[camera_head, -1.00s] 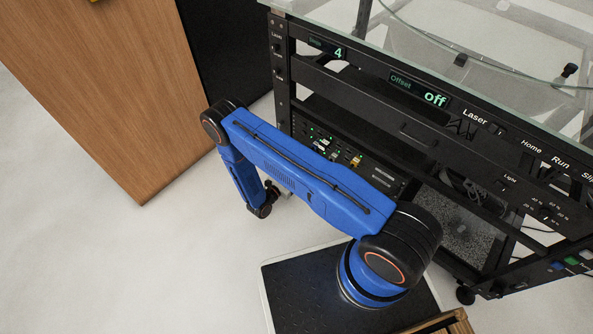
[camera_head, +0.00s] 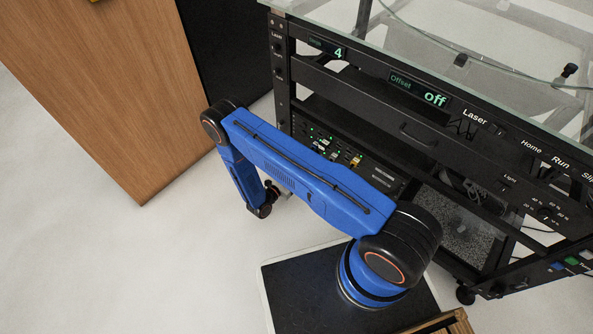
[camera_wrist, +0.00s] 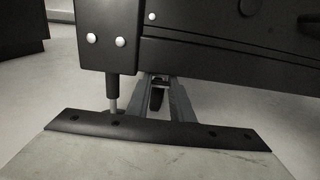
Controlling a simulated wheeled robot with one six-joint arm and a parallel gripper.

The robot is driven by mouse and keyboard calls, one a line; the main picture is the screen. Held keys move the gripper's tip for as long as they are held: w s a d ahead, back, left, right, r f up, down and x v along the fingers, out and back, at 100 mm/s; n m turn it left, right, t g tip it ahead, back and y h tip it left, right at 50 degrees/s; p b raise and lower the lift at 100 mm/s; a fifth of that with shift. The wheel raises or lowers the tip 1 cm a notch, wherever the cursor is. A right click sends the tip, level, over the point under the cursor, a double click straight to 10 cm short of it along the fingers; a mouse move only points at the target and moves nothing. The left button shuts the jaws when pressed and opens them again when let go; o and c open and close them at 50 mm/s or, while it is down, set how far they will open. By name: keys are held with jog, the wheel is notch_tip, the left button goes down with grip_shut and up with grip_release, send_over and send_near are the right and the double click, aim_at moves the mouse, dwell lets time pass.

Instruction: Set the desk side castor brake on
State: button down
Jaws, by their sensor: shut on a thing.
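In the wrist view, the grey fingers of my gripper (camera_wrist: 160,98) reach under the rack's lower edge. They are shut on a small dark piece (camera_wrist: 157,97) that looks like the castor's brake lever. Just left of them, a castor stem (camera_wrist: 113,102) comes down from the bolted black rack post (camera_wrist: 105,45). The castor wheel is hidden below, so I cannot tell how the brake is set. In the head view, my gripper (camera_head: 284,191) is low at the rack's left foot, mostly hidden by my blue arm, and the castor there is not clear.
The wooden desk panel (camera_head: 110,90) stands to the left, with pale floor (camera_head: 120,265) between it and my arm. The black rack (camera_head: 400,130) with a glass top fills the right. Another castor (camera_head: 465,294) stands under its near right corner.

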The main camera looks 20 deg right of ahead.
jog(key=c, duration=1.8)
grip_release()
jog(key=shift+c, duration=0.2)
jog(key=v, duration=1.7)
jog(key=shift+a, duration=0.2)
jog(key=shift+s, duration=0.15)
